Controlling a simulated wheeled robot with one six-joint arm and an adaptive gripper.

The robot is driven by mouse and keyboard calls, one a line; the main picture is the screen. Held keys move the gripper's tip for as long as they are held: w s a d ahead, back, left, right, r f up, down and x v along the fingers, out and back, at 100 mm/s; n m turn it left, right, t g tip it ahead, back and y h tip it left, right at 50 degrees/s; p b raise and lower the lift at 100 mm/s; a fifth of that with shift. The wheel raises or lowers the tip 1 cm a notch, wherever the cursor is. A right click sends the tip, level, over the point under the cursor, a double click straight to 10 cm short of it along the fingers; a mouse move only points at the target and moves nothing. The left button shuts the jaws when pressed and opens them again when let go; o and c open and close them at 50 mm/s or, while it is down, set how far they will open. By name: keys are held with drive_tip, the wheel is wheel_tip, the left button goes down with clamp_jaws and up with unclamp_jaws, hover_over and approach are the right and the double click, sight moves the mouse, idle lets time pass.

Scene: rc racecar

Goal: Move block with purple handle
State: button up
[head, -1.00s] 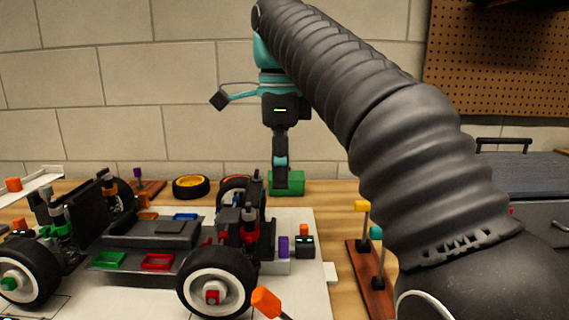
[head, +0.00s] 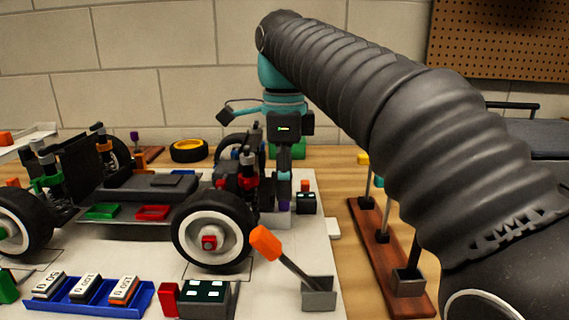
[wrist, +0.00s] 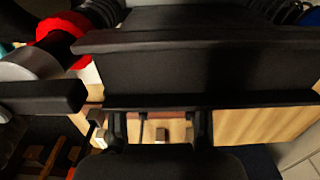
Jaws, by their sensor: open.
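The block with the purple handle stands on the white mat just right of the racecar's front right-hand wheel. Its pale base (head: 277,221) shows, and its purple handle (head: 284,206) is upright on it. My gripper (head: 284,192) points down directly above the handle, with its tips at or very near the handle's top. It is open; whether the fingers are around the handle cannot be told from the head view. The wrist view is dark and filled by black parts, and I cannot make out the purple handle there.
The racecar (head: 150,187) stands close on the left. A dark block with an orange handle (head: 306,202) is close on the right. A large orange-handled lever (head: 318,291), a wooden rack (head: 380,245) and a blue tray (head: 140,298) are nearer. A green box (head: 299,150) is behind.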

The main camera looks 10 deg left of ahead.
drive_tip(key=shift+f, duration=1.15)
clamp_jaws()
drive_tip(key=shift+d, duration=0.15)
drive_tip(key=shift+w+d, duration=0.35)
drive_tip(key=shift+d, duration=1)
drive_tip(key=shift+w+d, duration=0.3)
drive_tip(key=shift+d, duration=1)
drive_tip(key=shift+w+d, duration=0.35)
drive_tip(key=shift+d, duration=1)
unclamp_jaws()
